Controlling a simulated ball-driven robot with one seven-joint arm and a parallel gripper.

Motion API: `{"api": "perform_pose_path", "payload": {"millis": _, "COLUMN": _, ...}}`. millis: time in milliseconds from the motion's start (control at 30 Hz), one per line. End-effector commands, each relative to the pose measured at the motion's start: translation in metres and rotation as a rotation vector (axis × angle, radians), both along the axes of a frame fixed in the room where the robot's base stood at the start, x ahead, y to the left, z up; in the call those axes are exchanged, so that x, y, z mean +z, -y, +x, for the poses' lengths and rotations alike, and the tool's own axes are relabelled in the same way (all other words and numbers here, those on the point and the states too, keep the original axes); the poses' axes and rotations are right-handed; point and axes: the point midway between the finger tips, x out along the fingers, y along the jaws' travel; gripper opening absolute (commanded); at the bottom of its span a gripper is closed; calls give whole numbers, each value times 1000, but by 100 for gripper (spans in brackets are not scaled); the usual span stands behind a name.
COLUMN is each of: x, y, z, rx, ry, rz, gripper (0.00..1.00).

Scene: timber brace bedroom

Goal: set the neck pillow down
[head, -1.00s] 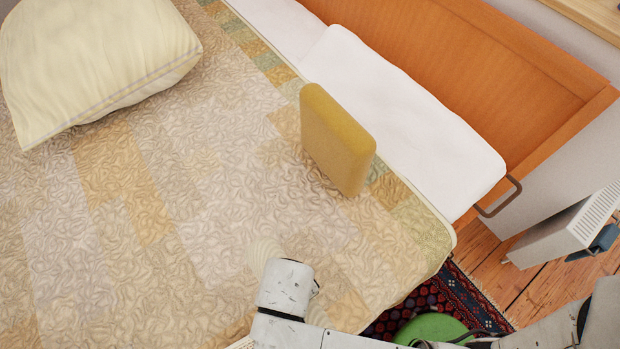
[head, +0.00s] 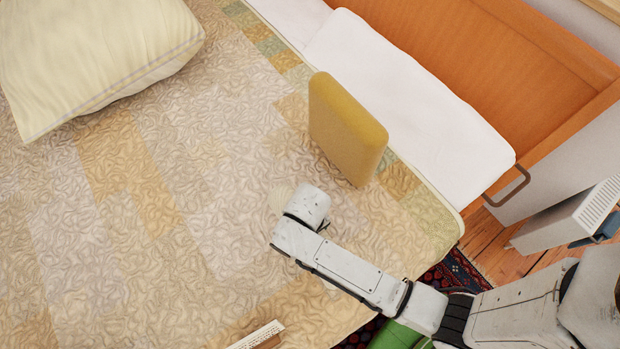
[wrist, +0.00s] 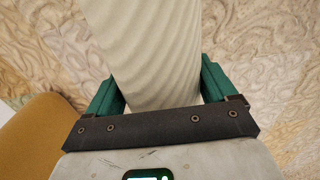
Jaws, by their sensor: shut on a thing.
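The neck pillow (wrist: 150,45) is a cream, ribbed piece that fills the space between the two green fingers of my gripper (wrist: 157,88) in the wrist view. My gripper is shut on it, over the patterned quilt (wrist: 275,60). In the head view only a small pale ribbed part of the neck pillow (head: 279,200) shows beside my white wrist; my wrist and arm hide the rest and the fingers. I cannot tell whether the pillow touches the quilt. The bed (head: 150,260) lies under it.
A yellow-tan block cushion (head: 347,130) stands upright just beyond my wrist; it also shows at left in the wrist view (wrist: 40,140). A big cream pillow (head: 95,55) lies upper left. A white pillow (head: 410,105) lies by the orange-brown wooden board (head: 490,70).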

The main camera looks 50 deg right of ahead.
Motion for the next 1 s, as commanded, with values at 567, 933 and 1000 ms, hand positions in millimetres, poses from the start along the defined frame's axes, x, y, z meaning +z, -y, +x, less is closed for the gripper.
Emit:
{"api": "perform_pose_path", "payload": {"millis": 567, "x": -47, "y": 12, "z": 8, "rx": 1, "ry": 3, "rz": 0, "gripper": 43}}
{"api": "perform_pose_path", "payload": {"millis": 933, "x": -49, "y": 12, "z": 7, "rx": 1, "ry": 2, "rz": 0, "gripper": 90}}
{"api": "perform_pose_path", "payload": {"millis": 1000, "x": -49, "y": 12, "z": 7, "rx": 1, "ry": 2, "rz": 0, "gripper": 97}}
